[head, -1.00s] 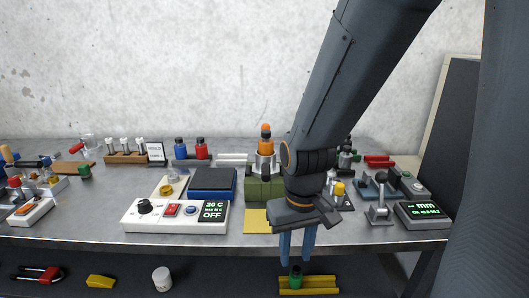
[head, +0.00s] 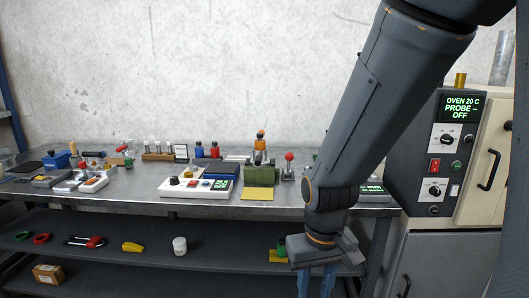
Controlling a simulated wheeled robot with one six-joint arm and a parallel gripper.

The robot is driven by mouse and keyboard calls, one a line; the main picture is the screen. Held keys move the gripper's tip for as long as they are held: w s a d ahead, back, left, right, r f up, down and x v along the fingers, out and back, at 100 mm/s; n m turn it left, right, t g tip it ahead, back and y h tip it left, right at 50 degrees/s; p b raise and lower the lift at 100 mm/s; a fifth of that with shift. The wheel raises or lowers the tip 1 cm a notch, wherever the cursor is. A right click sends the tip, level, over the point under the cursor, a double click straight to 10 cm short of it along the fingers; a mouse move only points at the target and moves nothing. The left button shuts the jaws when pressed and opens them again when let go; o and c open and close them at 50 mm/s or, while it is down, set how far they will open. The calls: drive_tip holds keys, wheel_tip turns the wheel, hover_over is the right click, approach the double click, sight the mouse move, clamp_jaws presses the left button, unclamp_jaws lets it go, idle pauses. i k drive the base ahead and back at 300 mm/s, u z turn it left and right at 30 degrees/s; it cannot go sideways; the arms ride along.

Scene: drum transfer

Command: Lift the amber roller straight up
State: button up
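My gripper (head: 316,284) hangs fingers-down at the bottom of the head view, in front of the bench and over the lower shelf area. Its two blue fingers stand apart with a gap between them, and nothing shows in the gap. The fingertips reach the bottom edge of the picture. An amber-yellow upright cylinder (head: 460,79) stands on top of the oven at the right, well away from my gripper. I cannot tell for sure that it is the amber roller. My arm hides part of the bench's right end.
The steel bench (head: 130,200) carries a white control box (head: 195,188), a blue box (head: 222,171), a green block (head: 262,174) and small bottles. The oven (head: 437,150) stands at the right. The lower shelf holds a white jar (head: 180,245) and a yellow piece (head: 132,247).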

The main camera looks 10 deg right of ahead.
sight(260, 143)
drive_tip(key=u, duration=0.65)
drive_tip(key=i, duration=1.2)
drive_tip(key=z, duration=0.05)
